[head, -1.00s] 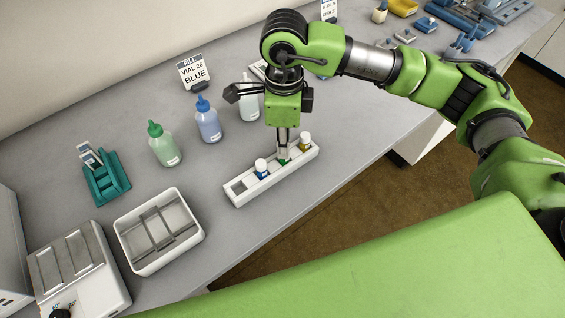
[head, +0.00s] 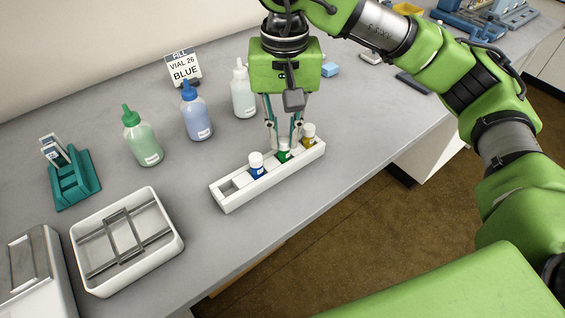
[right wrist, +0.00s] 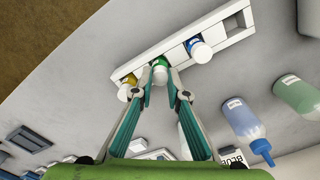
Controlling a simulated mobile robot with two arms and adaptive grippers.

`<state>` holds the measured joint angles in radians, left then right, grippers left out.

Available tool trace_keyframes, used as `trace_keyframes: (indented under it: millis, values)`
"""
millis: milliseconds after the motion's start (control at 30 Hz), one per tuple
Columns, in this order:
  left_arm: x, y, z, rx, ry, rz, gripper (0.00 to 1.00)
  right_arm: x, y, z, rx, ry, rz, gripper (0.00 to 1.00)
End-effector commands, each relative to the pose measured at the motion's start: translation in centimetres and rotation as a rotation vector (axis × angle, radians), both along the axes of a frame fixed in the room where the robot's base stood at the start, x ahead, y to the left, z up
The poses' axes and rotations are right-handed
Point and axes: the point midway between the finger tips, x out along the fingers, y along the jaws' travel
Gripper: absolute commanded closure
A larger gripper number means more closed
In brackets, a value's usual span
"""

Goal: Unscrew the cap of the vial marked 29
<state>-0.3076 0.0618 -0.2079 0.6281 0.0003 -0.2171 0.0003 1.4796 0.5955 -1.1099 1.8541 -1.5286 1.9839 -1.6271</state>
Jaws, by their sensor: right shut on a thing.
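Three small capped vials stand upright in a white rack: a blue one (head: 257,171), a green one (head: 284,156) and a yellow one (head: 308,140). The numbers on them are too small to read. My right gripper (head: 284,146) points down over the middle of the rack, its two fingers shut on the white cap of the green vial. In the right wrist view the green vial (right wrist: 159,74) shows between the fingertips, with the yellow vial (right wrist: 126,92) and the blue vial (right wrist: 199,50) free on either side. My left gripper is not in view.
The white rack (head: 232,202) has an empty slot at its left end. Green (head: 143,142), blue (head: 197,118) and pale (head: 243,95) bottles stand behind it, near a sign (head: 184,70) reading "FILL VIAL 26 BLUE". A white tray (head: 172,250) and teal holder (head: 75,185) stand left.

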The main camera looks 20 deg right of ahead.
Motion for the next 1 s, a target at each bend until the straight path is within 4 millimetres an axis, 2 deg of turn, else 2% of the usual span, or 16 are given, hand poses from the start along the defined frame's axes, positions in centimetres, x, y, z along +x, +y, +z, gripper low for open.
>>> trace_keyframes:
  millis: [33,167,333,1000]
  values:
    - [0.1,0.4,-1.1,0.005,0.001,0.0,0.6,0.0,0.0,-0.5,-0.001,-0.001,0.078,1.0]
    - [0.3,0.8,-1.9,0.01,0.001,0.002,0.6,0.0,0.0,-0.3,-0.002,-0.001,0.291,1.0]
    - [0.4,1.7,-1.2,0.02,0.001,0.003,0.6,0.0,0.0,0.2,-0.001,0.0,0.274,1.0]
    - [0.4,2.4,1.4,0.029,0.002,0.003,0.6,0.0,0.0,3.6,-0.001,0.0,0.271,1.0]
